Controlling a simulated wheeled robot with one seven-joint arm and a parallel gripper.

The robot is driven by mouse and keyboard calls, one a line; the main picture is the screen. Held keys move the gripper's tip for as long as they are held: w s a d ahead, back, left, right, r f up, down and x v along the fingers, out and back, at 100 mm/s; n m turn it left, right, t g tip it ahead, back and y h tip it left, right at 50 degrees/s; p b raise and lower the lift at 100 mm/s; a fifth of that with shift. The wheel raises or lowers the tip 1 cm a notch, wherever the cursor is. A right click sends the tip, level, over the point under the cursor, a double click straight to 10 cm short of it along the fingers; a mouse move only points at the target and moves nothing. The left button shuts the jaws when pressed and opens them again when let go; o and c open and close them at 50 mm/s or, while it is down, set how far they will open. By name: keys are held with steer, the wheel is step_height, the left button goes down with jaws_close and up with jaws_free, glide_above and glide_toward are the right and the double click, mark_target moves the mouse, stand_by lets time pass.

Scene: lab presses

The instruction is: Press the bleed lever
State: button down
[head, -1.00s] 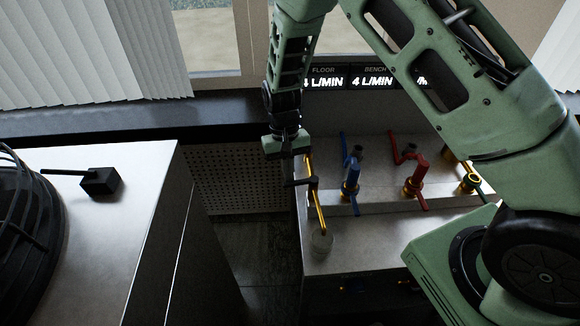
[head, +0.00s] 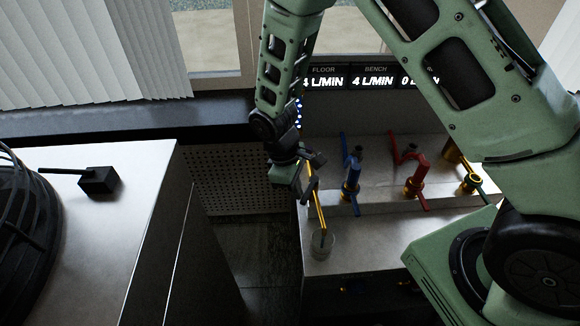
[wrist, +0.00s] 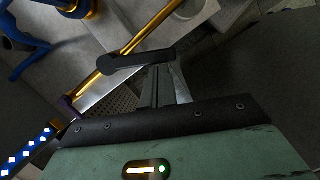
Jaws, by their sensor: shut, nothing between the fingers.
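The black lever (wrist: 138,60) sits across a thin gold pipe (wrist: 140,42) in the wrist view. I take it for the bleed lever. In the head view the gold pipe (head: 319,208) slopes down to a small clear cup (head: 320,246), and my gripper mostly hides the lever. My gripper (head: 308,190) is shut and empty, close beside the lever at the bench's left end. In the wrist view the fingertips (wrist: 161,72) are right by the lever's free end; I cannot tell whether they touch it.
Blue (head: 351,180) and red (head: 415,180) valves stand right of the pipe, with a gold fitting (head: 471,183) further right. A flow display (head: 372,80) is behind. A blue-white light strip (wrist: 27,150) lies left of my gripper. A cabinet (head: 130,230) stands left across a gap.

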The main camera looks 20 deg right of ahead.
steer(key=shift+s+d+n, duration=0.35)
steer(key=shift+s+n, duration=0.2)
steer(key=shift+n, duration=0.45)
steer(key=shift+w+d, duration=0.1)
steer(key=shift+w+d, duration=0.4)
steer(key=shift+w, duration=0.1)
